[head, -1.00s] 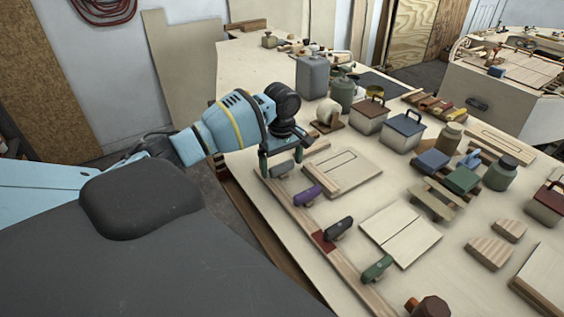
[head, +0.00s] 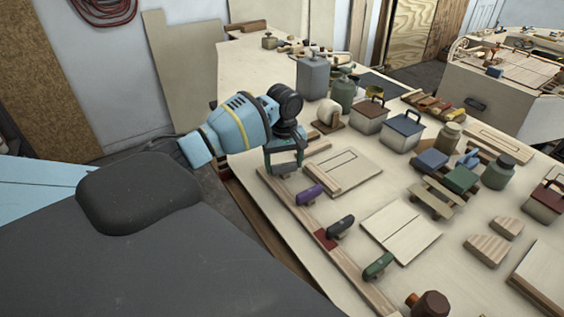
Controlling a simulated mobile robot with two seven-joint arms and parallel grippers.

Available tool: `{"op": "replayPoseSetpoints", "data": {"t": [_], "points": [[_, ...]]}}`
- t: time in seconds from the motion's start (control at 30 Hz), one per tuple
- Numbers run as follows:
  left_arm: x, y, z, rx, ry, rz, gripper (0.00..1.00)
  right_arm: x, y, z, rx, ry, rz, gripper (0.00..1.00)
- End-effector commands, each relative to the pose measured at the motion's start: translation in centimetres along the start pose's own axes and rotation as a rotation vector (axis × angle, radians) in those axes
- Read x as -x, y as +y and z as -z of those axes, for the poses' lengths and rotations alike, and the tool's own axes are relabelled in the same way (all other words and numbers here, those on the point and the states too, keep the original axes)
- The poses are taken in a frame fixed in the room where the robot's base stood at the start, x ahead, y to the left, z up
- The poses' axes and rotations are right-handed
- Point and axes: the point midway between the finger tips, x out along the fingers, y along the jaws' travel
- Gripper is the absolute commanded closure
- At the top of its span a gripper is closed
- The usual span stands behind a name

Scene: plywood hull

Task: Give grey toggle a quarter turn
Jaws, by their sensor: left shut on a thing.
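The grey toggle (head: 284,169) is at the far end of a row of toggles on a wooden rail along the table's near edge. My left gripper (head: 284,162) points down at it from above, with its fingers around the toggle. It is shut on the toggle, and its frame hides part of it. The toggle's exact angle is hard to tell. My right gripper is not in view.
A purple toggle (head: 310,194), a dark toggle (head: 341,226) on a red patch and a green toggle (head: 378,265) follow along the rail (head: 294,212). A wooden board (head: 343,170) lies just right of my gripper. Canisters and lidded boxes stand behind.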

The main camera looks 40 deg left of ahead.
Motion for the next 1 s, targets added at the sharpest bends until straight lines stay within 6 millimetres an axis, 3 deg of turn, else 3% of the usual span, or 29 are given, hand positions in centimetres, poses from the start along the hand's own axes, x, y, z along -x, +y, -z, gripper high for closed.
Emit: {"op": "replayPoseSetpoints", "data": {"t": [1.0], "points": [[-0.06,-0.01,-0.03,-0.943,-0.002,0.001,0.5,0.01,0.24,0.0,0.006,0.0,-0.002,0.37]]}}
